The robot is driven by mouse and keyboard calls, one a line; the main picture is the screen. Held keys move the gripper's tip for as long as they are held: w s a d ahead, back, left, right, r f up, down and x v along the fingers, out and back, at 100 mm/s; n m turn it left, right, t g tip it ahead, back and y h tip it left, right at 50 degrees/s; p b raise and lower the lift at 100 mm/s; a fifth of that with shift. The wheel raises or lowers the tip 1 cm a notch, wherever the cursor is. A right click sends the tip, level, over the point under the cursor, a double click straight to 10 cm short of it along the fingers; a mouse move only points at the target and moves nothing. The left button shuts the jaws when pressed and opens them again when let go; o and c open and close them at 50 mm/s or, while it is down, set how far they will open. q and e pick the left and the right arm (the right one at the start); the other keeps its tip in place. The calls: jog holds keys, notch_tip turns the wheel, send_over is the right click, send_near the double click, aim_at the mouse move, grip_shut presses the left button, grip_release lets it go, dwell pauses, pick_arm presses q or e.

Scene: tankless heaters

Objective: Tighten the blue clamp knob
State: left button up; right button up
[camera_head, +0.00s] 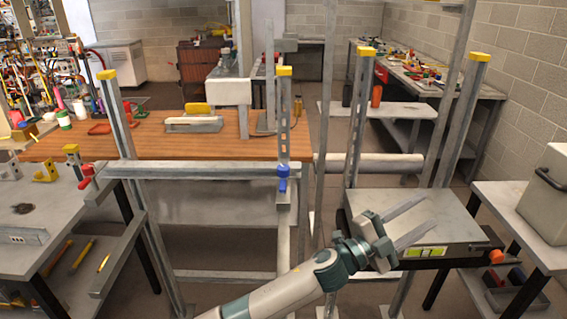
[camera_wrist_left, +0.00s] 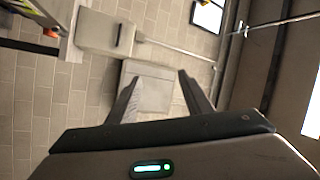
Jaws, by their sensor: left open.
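The blue clamp knob (camera_head: 283,178) sits on the grey upright post in the middle of the frame, where a horizontal bar meets it. My left gripper (camera_head: 428,216) is to the right of the knob and lower in the head view, with its fingers pointing right, away from the knob. Its two fingers are spread apart and nothing is between them. They also show apart in the left wrist view (camera_wrist_left: 159,76), where the knob cannot be made out. My right gripper is not in view.
A red clamp knob (camera_head: 86,177) is at the bar's left end. Several yellow-capped posts stand around the bar. A wooden bench (camera_head: 240,146) is behind. A grey box (camera_head: 548,195) stands on the right-hand table. A flat grey panel (camera_head: 370,215) lies behind my gripper.

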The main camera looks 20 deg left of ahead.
pick_arm(q)
jog(key=s+d+r+m+g+h, duration=0.1)
jog(key=d+r+m+g, duration=0.1)
jog(key=d+m+g, duration=0.8)
jog(key=w+a+m+g+y, duration=0.2)
jog(key=w+a+m+y, duration=0.25)
jog(key=a, duration=0.55)
jog(key=w+a+m+g+y, duration=0.2)
jog(key=w+a+m+y, duration=0.3)
jog(key=a, duration=0.5)
jog(key=a+r+n+y, duration=0.2)
jog(key=a+r+y, duration=0.2)
jog(key=a+r, duration=0.5)
jog(key=a+r+n+y, duration=0.1)
jog(key=a+r+y, duration=0.3)
jog(key=a+r, duration=0.5)
jog(key=a, duration=0.6)
jog(key=shift+w+n+t+y, duration=0.25)
jog(key=shift+n+t+y, duration=0.05)
jog(key=shift+n+y, duration=0.05)
